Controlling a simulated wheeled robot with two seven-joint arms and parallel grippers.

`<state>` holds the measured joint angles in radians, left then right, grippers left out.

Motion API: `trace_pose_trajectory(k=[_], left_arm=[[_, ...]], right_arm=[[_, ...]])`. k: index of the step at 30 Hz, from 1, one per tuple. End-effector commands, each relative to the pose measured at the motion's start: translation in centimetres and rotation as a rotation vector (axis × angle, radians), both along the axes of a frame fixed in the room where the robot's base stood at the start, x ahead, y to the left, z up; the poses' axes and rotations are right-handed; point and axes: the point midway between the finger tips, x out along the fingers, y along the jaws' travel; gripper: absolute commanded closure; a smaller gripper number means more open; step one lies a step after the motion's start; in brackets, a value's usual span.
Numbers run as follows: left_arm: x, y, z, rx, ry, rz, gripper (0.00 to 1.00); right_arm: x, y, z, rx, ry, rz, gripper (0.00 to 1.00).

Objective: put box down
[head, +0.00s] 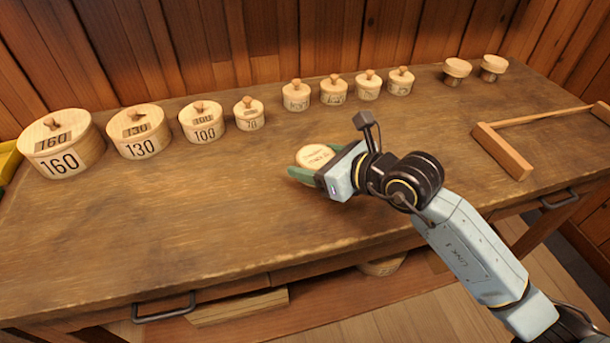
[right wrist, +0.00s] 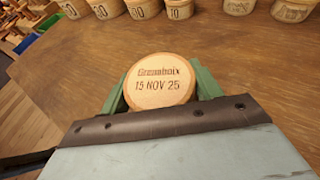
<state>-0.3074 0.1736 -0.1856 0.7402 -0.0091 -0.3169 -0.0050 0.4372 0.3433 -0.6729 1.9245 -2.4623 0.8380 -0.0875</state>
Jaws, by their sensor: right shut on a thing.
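The box is a small round pale-wood box (head: 315,157) with printing on its top, over the middle of the workbench (head: 200,235). My right gripper (head: 318,167) is shut on it, with green fingers on either side. In the right wrist view the round box (right wrist: 160,82) reads "15 NOV 25" on its flat top, and it sits between the green fingers of the right gripper (right wrist: 160,92). I cannot tell whether its underside touches the bench. My left gripper is not in view.
Lidded wooden boxes marked 160 (head: 62,160), 130 (head: 142,148) and 100 (head: 205,133), with several smaller ones, stand in a row along the back. A wooden T-shaped tool (head: 502,150) lies at right. The bench's front left is clear.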

Motion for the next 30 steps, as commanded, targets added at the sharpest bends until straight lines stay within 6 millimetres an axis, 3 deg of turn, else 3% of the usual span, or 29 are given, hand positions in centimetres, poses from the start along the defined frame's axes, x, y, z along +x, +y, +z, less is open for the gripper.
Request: trace_pose_trajectory(k=[11,24,25,30], left_arm=[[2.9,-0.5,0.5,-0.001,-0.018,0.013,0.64],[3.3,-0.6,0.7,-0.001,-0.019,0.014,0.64],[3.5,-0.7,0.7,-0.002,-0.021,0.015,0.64],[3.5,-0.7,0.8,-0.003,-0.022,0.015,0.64]], right_arm=[[0.0,0.0,-4.5,-0.001,0.001,0.001,0.58],[0.0,0.0,-5.0,0.0,0.0,0.001,0.58],[0.0,0.0,-5.0,0.0,0.0,0.001,0.35],[0.0,0.0,-4.9,0.0,0.0,0.001,0.15]])
